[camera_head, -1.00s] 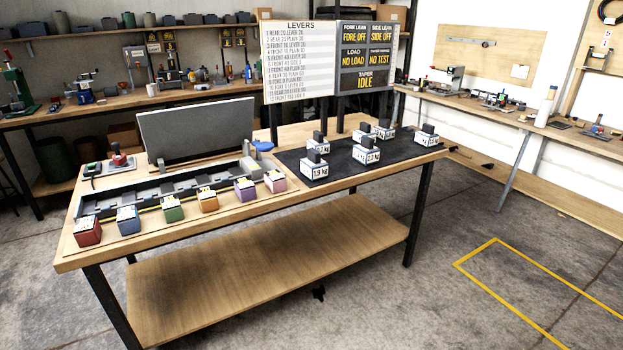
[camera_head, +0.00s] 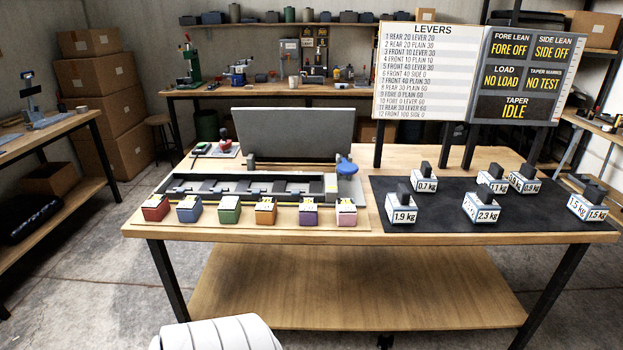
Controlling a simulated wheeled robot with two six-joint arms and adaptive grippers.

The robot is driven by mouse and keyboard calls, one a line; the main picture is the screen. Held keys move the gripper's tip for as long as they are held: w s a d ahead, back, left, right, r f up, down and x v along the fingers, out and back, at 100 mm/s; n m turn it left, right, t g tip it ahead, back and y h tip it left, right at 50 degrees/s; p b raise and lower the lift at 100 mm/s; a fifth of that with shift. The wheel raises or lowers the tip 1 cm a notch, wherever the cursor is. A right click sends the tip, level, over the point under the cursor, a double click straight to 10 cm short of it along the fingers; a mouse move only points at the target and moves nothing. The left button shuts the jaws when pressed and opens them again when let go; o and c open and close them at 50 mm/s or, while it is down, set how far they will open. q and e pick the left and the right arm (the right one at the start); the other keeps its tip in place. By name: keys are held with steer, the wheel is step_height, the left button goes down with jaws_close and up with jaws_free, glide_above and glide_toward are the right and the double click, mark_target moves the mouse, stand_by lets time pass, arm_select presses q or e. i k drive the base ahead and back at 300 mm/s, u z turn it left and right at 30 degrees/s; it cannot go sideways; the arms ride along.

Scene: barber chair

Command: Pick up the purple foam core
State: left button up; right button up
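The purple foam core (camera_head: 309,217) is a small block with a pale, marked top. It sits near the front edge of the wooden table (camera_head: 270,237), in a row of coloured blocks. The orange block (camera_head: 265,212) is to its left and the pink block (camera_head: 346,217) to its right, with gaps between. Neither of my grippers shows in the head view, so I cannot see their state.
Behind the row lies a long grey tray (camera_head: 250,190) with a raised grey panel (camera_head: 293,137) and a blue knob (camera_head: 347,166). Red (camera_head: 155,208), blue (camera_head: 189,210) and green (camera_head: 229,211) blocks stand left. Labelled weights stand on a black mat (camera_head: 430,212) at right.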

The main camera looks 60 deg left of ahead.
mark_target(308, 210)
steer(key=u, duration=0.65)
steer(key=i, duration=1)
steer(key=u, duration=0.8)
